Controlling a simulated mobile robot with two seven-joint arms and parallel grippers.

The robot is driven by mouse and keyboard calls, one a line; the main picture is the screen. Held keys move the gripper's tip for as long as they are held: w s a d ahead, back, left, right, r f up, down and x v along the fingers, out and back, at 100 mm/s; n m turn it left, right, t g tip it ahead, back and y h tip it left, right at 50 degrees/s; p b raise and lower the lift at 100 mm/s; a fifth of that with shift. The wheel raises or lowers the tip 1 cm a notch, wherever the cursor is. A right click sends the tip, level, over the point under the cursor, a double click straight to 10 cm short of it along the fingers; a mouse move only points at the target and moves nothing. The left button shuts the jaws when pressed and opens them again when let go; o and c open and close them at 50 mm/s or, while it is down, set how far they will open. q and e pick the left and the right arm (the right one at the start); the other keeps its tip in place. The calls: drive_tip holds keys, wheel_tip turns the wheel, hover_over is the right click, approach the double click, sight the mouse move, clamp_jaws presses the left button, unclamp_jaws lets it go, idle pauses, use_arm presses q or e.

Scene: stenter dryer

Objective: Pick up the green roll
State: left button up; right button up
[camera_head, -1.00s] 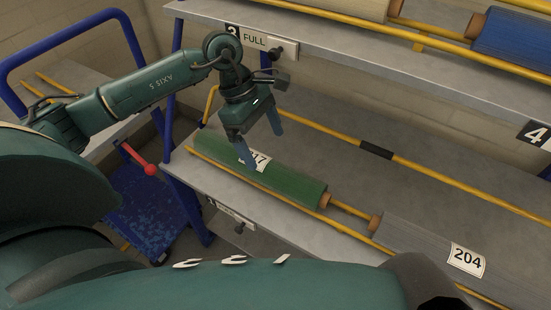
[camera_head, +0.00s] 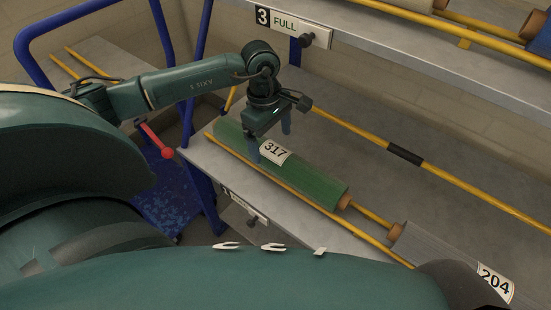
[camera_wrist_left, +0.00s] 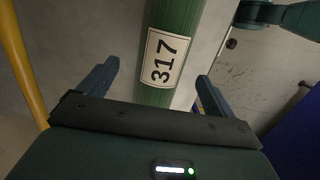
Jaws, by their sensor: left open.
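I cannot tell whether the fingers reach down past the roll's sides. My right gripper is not in view.
A grey roll (camera_head: 450,265) labelled 204 lies on the same shelf to the right. Yellow rails (camera_head: 370,215) run along the shelf. An upper shelf (camera_head: 400,50) with more rolls hangs above. A blue trolley frame with a red-knobbed lever (camera_head: 160,145) stands at the left.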

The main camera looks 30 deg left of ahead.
sight(274, 149)
use_arm(q)
drive_tip(key=f, duration=0.2)
drive_tip(key=d+f, duration=0.1)
drive_tip(key=f, duration=0.1)
drive_tip(key=shift+s+d+f, duration=0.15)
drive_tip(key=c, duration=1.5)
drive_tip(key=shift+c, duration=0.2)
